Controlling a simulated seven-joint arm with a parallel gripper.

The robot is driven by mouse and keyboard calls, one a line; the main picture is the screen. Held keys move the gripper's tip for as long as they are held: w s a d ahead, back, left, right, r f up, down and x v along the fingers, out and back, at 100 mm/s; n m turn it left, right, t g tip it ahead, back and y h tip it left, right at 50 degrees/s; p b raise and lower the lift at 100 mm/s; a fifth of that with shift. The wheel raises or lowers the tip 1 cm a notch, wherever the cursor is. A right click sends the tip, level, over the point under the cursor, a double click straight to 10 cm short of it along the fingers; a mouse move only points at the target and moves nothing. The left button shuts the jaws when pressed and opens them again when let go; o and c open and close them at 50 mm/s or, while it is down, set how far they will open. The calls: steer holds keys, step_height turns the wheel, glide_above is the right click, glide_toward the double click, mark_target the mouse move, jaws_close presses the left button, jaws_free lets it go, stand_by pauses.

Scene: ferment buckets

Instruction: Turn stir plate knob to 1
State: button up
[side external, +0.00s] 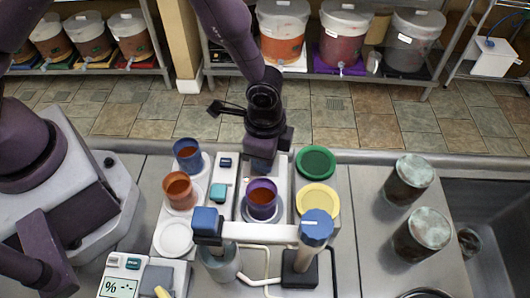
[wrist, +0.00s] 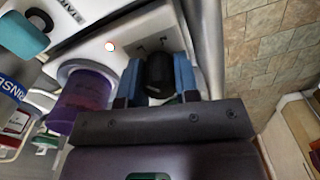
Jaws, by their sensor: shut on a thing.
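In the side view my gripper (side external: 261,164) reaches down at the back end of the plate and hides the knob. A purple cup (side external: 262,204) stands on the plate in front of my gripper and also shows in the wrist view (wrist: 84,100).
Blue (side external: 188,158) and orange (side external: 179,192) cups stand left of the plate. Green (side external: 315,163) and yellow (side external: 318,200) discs lie right. A white arm with a blue cap (side external: 316,228) crosses in front. Two mottled canisters (side external: 409,180) stand near the sink at right.

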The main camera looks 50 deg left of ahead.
steer(key=shift+s+a+m, duration=0.1)
steer(key=shift+m, duration=0.2)
steer(key=o, duration=0.9)
step_height(320, 180, up, 13)
stand_by(0.5)
